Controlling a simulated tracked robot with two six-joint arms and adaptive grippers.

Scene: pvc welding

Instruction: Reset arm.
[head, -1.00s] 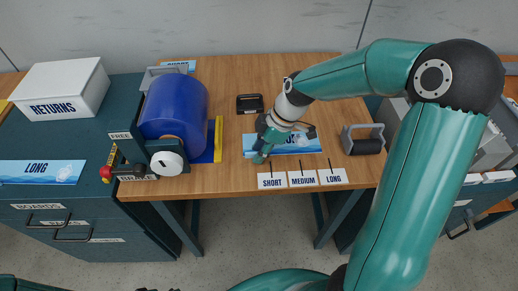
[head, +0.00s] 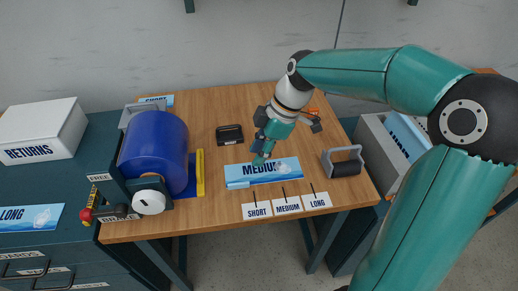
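My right arm comes in from the right, and its teal gripper (head: 262,152) points down over the wooden workbench (head: 215,225). The fingertips are at or just above the back edge of a blue and white card marked MEDIUM (head: 268,173). I cannot tell whether they touch it, and the finger gap is too small to judge. Nothing is visibly held. My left gripper is out of view.
A blue drum (head: 153,148) with a white knob stands at the bench's left. A black case (head: 229,135) lies behind the card, and a grey-handled roller (head: 344,162) sits right. SHORT, MEDIUM and LONG labels (head: 287,205) line the front edge. A white RETURNS box (head: 42,130) stands far left.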

